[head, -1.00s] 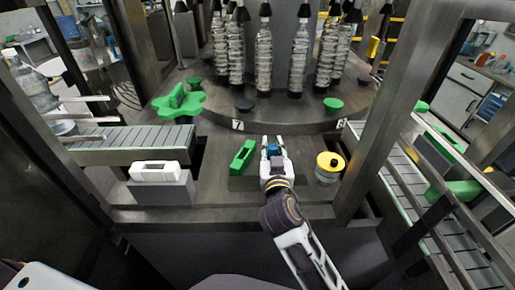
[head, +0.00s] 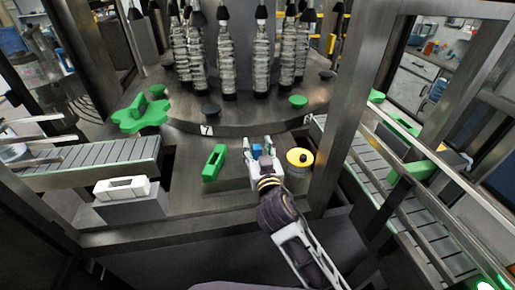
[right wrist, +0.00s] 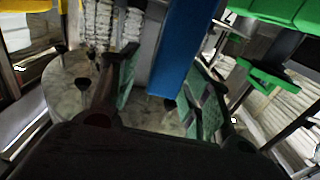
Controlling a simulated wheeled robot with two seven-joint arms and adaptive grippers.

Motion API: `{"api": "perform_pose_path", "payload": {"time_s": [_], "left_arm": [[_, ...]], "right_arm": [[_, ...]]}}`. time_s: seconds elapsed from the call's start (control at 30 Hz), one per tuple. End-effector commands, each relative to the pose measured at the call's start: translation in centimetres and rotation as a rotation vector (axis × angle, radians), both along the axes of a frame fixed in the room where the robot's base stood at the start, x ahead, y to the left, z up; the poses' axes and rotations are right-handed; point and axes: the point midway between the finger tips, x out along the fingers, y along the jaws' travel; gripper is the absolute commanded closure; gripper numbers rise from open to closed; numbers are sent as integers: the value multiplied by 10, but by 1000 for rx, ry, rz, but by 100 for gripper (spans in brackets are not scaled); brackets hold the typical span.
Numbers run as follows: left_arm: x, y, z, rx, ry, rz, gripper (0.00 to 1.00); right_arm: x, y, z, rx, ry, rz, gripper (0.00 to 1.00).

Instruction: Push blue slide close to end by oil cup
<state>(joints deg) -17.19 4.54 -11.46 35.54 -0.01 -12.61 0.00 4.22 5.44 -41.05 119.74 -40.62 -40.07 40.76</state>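The blue slide (head: 257,151) is a small blue block on the machine's front ledge, between the green slotted block and the oil cup. My right gripper (head: 262,148) is open, with one finger on each side of the blue slide. In the right wrist view the slide (right wrist: 186,45) is a tall blue bar by the green-padded fingers; whether either finger touches it I cannot tell. The slide's lower part is hidden. My left gripper is out of view.
The green slotted block (head: 214,163) stands left of the gripper. A white block (head: 122,188) sits farther left. Behind are the carousel with bottles (head: 261,60) and a green star wheel (head: 139,115). A frame post (head: 328,140) stands right of the cup.

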Motion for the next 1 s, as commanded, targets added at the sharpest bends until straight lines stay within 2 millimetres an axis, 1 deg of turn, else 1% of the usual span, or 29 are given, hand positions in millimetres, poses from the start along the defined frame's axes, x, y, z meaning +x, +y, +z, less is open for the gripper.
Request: {"api": "perform_pose_path", "payload": {"time_s": [0.27,0.47,1.0], "left_arm": [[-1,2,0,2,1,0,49],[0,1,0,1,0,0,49],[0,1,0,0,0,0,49]], "right_arm": [[-1,1,0,1,0,2,52],[-8,-1,-1,2,2,2,52],[-50,-13,-1,1,1,2,52]]}}
